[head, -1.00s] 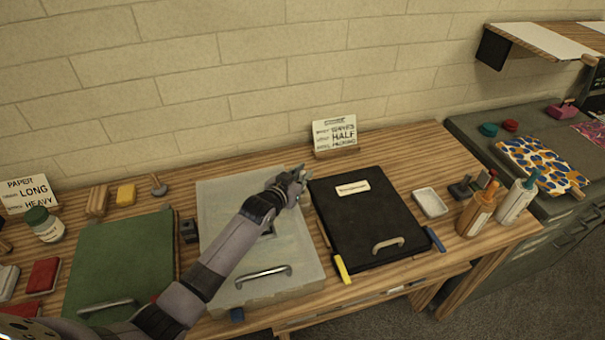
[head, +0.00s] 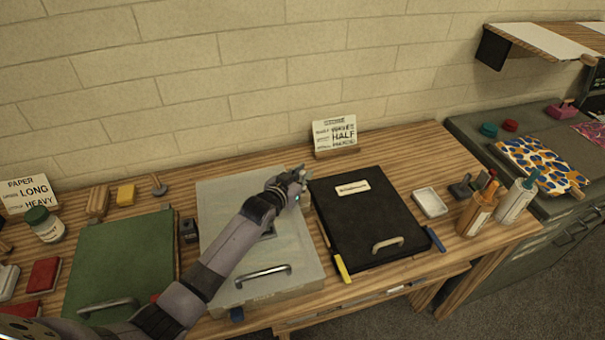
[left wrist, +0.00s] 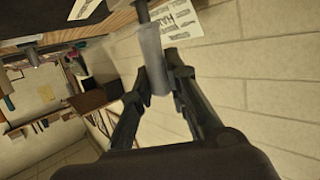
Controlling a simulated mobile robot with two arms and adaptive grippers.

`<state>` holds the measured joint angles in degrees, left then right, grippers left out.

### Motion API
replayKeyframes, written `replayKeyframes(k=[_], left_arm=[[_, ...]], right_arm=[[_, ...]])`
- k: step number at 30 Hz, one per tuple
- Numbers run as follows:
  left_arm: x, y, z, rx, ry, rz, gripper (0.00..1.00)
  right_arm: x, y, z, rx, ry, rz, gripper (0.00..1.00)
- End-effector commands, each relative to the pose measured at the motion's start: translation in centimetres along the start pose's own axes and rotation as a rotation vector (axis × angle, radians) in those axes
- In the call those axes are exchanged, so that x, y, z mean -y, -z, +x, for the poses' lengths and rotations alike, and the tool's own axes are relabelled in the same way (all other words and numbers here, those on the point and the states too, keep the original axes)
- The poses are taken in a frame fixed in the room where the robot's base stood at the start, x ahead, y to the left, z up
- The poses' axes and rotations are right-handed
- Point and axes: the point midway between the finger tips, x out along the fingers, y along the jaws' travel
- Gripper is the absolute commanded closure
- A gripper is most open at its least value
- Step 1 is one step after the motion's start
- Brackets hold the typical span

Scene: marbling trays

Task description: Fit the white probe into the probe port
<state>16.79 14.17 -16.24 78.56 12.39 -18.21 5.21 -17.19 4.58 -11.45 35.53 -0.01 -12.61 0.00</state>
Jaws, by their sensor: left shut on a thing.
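My left gripper (head: 299,183) is above the gap between the grey tray and the black tray, near their back edges. In the left wrist view (left wrist: 160,82) its two fingers are shut on a pale grey-white cylinder with a dark narrower end, which I take to be the white probe (left wrist: 150,48). In the head view the probe is mostly hidden by the gripper. I cannot make out the probe port for sure. A small dark block (head: 188,230) stands left of the grey tray. My right gripper is not in view.
The grey tray (head: 222,187) lies under my left arm. The black tray (head: 365,215) is to its right, the green tray (head: 125,250) to its left. A sign (head: 335,133) stands behind. A white dish (head: 430,202) and bottles (head: 474,215) are at the right.

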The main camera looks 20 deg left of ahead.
Motion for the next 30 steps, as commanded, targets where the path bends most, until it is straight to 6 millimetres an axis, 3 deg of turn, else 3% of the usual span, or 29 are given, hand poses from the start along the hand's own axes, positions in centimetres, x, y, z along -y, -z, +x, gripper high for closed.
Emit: replayKeyframes(k=[1, 11, 12, 21, 30], left_arm=[[-0.14, -0.66, -0.10, 0.015, -0.002, -0.004, 1.00], [-0.16, -0.51, -0.15, 0.015, -0.002, -0.004, 1.00], [-0.16, -0.49, -0.15, 0.015, -0.002, -0.004, 0.85], [-0.14, -0.37, -0.15, 0.013, -0.002, -0.004, 0.65], [-0.12, -0.29, -0.15, 0.011, -0.001, -0.003, 0.62]], right_arm=[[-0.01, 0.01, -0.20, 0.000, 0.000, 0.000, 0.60], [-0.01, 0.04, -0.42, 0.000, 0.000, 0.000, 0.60], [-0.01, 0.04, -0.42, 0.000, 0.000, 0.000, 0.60], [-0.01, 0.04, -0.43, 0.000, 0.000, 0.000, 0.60], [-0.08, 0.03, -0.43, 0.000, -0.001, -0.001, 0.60]])
